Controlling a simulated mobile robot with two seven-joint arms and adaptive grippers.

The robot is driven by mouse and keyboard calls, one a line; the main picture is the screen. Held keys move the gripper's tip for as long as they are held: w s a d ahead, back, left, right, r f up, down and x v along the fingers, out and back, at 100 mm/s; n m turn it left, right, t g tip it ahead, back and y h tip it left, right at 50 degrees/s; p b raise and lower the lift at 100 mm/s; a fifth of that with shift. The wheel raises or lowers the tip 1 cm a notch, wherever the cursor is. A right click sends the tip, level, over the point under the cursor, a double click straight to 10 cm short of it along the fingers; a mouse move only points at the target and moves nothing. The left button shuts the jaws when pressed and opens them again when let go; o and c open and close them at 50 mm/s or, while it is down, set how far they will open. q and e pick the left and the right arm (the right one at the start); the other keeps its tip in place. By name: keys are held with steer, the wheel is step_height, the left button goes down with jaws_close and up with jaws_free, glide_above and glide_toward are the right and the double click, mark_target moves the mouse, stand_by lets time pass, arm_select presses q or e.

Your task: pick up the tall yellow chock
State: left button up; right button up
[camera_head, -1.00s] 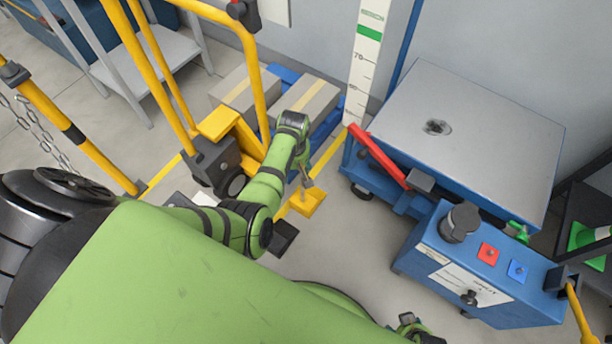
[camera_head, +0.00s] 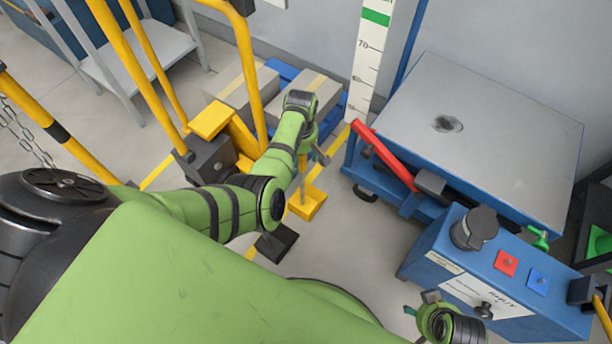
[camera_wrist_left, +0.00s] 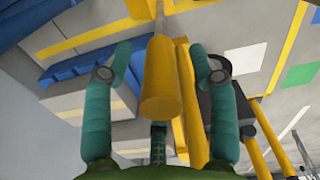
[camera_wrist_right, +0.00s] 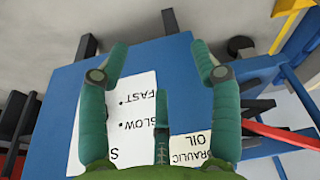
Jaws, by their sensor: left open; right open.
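The tall yellow chock (camera_head: 307,204) stands on the floor between the yellow rail and the blue lift table, with a thin stem rising from its base. In the left wrist view, its yellow cylindrical top (camera_wrist_left: 160,85) sits between the two spread teal fingers. My left gripper (camera_head: 316,150) is open around the chock's upper part, and no finger clearly presses on it. My right gripper (camera_head: 428,300) is open and empty near the blue control box (camera_head: 490,265). In the right wrist view, that box's labelled face fills the space beyond the fingers.
A dark block (camera_head: 275,242) lies on the floor near the chock. Yellow rails (camera_head: 245,75) and cardboard boxes (camera_head: 305,97) on a blue pallet stand behind. The lift table (camera_head: 480,130) with a red bar (camera_head: 383,155) is at right. Some floor between is clear.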

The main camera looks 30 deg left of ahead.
arm_select(q)
steer(key=shift+f, duration=0.75)
jaws_close()
steer(key=shift+w+r, duration=0.1)
arm_select(e)
step_height(320, 180, up, 2)
steer(key=shift+w+r, duration=0.1)
steer(key=shift+w, duration=0.05)
